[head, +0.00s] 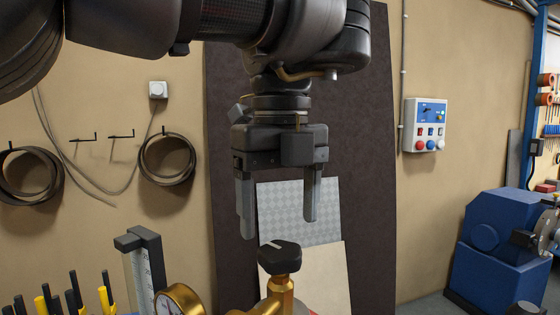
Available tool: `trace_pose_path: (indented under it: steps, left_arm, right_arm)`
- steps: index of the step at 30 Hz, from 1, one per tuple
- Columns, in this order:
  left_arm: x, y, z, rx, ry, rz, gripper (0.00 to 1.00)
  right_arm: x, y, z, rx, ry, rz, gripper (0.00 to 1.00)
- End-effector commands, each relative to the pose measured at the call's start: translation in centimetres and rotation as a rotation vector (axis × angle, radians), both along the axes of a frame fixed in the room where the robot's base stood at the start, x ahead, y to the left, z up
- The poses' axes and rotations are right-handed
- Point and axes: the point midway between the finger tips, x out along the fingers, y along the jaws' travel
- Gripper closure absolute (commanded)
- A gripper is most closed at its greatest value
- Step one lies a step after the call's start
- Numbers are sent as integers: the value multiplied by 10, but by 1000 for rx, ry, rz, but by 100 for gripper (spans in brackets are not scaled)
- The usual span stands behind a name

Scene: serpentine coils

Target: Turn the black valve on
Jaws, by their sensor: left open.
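The black valve (280,256) is a dark knob with a light mark on top. It sits on a brass fitting (280,291) at the bottom middle of the head view. My left gripper (279,226) points down above the valve, its two grey fingers spread apart with nothing between them. The fingertips are a little above the knob in the picture, and I see no contact. The lower part of the fitting is cut off by the frame's bottom edge. My right gripper is not in view.
A round brass gauge (180,301) stands just left of the fitting. A height gauge (142,270) and several yellow-and-black handled tools (75,295) are farther left. Panels lean on the wall behind. A blue machine (495,240) stands at the far right.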

Motion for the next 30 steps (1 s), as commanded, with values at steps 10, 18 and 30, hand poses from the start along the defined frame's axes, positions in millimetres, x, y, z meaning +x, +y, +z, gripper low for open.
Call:
trace_pose_path:
  steps: [10, 18, 30]
  left_arm:
    - [0, 1, 46, -4, -3, -3, 26]
    - [-1, 0, 60, -4, -3, -1, 26]
    - [-1, 0, 64, -2, -4, -1, 26]
  right_arm:
    - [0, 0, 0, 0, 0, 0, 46]
    - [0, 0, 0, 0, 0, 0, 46]
    - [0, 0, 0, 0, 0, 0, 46]
